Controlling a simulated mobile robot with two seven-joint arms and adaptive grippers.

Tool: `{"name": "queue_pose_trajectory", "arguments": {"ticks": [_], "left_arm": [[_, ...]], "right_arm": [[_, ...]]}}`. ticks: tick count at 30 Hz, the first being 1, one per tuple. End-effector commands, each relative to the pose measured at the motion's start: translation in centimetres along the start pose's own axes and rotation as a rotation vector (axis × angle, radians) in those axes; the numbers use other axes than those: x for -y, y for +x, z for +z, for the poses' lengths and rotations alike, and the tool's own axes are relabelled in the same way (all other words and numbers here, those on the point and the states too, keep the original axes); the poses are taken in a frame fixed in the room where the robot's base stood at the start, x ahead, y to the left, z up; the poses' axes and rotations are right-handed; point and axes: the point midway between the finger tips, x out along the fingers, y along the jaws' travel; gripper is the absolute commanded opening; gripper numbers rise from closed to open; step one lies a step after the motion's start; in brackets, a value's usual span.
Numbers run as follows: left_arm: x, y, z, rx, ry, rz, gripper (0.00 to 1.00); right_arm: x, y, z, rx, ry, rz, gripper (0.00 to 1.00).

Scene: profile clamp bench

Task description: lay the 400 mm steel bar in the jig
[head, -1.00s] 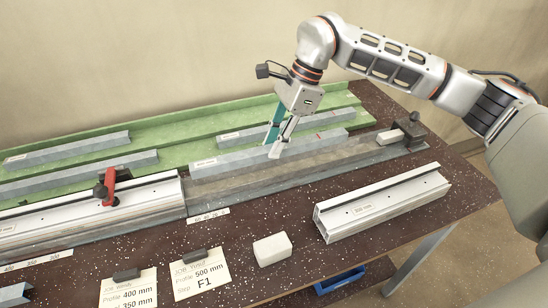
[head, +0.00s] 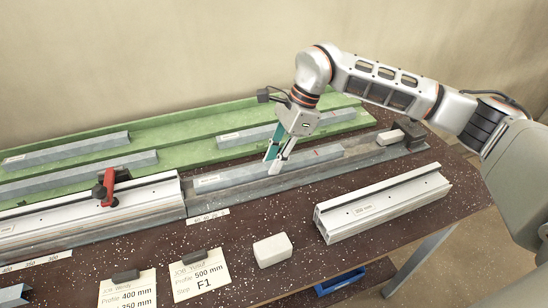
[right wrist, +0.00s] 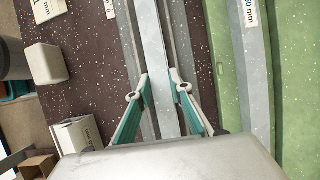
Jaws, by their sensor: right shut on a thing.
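A grey steel bar (head: 320,156) with a pale label lies lengthwise within the right section of the grey jig (head: 372,154). It looks low in the channel and parallel to it; I cannot tell whether it touches the floor. My right gripper (head: 273,160) is shut on the bar near its middle, fingers pointing down. In the right wrist view the bar (right wrist: 152,45) runs between the teal fingers (right wrist: 163,88). The label is too small to read. My left gripper is not in view.
A black end stop (head: 414,131) and pale block (head: 389,138) are at the jig's right end. A red clamp (head: 108,187) sits on the left profile. Behind, a green rack (head: 185,150) holds several bars. In front are a loose profile (head: 385,203), white block (head: 272,249) and job cards (head: 200,280).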

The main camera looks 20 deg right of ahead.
Motion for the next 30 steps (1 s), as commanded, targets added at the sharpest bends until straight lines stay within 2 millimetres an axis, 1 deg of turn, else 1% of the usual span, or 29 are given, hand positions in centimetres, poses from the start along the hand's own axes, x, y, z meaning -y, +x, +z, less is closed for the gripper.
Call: {"name": "queue_pose_trajectory", "arguments": {"ticks": [7, 8, 9, 10, 24, 26, 28, 30], "left_arm": [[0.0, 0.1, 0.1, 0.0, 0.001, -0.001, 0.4], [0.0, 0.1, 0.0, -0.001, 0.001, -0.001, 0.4], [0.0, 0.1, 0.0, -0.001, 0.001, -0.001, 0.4], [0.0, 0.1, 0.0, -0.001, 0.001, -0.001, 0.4], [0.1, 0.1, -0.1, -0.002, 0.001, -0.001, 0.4], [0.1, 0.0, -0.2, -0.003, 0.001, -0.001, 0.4], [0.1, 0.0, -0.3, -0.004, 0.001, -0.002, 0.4], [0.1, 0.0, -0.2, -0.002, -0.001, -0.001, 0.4]], "right_arm": [[0.0, 0.7, -0.3, -0.001, 0.0, 0.0, 0.0], [0.0, 0.8, -0.4, -0.003, 0.001, 0.002, 0.23], [-0.1, 0.8, -0.4, -0.003, 0.001, 0.002, 0.33], [-0.1, 0.8, -0.4, -0.003, 0.002, 0.003, 0.37], [-0.2, 0.9, -0.5, -0.005, 0.004, 0.007, 0.37], [-0.1, 0.6, -0.4, -0.005, 0.005, 0.006, 0.37], [-0.1, -0.2, -0.1, -0.004, 0.004, 0.004, 0.37], [0.0, -1.4, -0.1, -0.005, 0.005, 0.0, 0.37]]}}
